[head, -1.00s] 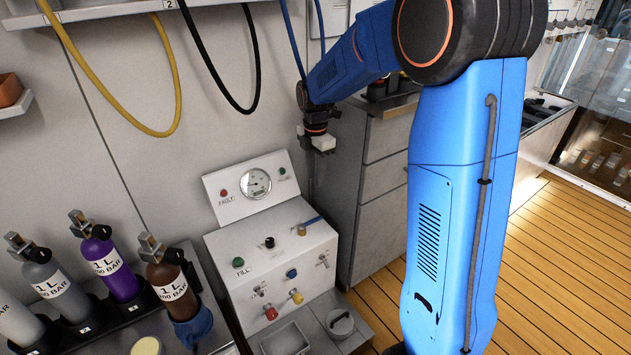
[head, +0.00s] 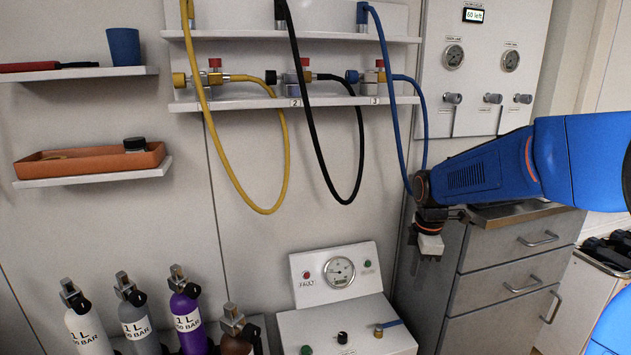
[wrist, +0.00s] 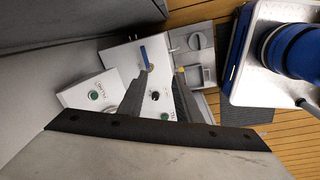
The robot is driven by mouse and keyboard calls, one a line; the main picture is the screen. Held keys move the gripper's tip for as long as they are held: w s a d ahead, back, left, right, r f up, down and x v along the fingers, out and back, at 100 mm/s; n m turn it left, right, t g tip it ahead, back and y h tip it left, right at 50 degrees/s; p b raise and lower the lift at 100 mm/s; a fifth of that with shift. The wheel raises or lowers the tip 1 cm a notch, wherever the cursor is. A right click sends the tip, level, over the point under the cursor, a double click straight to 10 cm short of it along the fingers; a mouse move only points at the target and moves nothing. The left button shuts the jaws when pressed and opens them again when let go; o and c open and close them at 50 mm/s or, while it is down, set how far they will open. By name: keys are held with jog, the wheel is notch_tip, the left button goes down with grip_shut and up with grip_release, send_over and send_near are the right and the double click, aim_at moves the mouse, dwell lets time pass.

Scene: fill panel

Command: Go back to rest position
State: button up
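My arm reaches in from the right in the head view, and my gripper (head: 430,250) points down in front of the grey drawer cabinet, to the right of the white fill panel (head: 340,312). Its fingers are too small to judge there. In the wrist view my gripper (wrist: 162,74) has its two grey fingers apart, with nothing between them. The fill panel (wrist: 122,60) shows beyond them, with its knobs and a blue lever, and the fingers hide part of it.
Several labelled bottles (head: 137,318) stand at lower left. Yellow (head: 284,165), black (head: 318,160) and blue (head: 399,130) hoses hang from the wall rack, the blue one close to my arm. The drawer cabinet (head: 500,285) stands behind my gripper. An orange tray (head: 80,163) sits on a left shelf.

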jog(key=s+d+r+m+t, duration=0.1)
jog(key=s+m+t, duration=0.1)
jog(key=s+m, duration=0.6)
jog(key=s+r+m+t, duration=0.1)
jog(key=s+m, duration=0.7)
jog(key=s, duration=1.2)
jog(key=shift+s+d+r+m+t, duration=0.2)
jog(key=shift+d+r+m+t, duration=0.15)
jog(key=shift+r, duration=0.25)
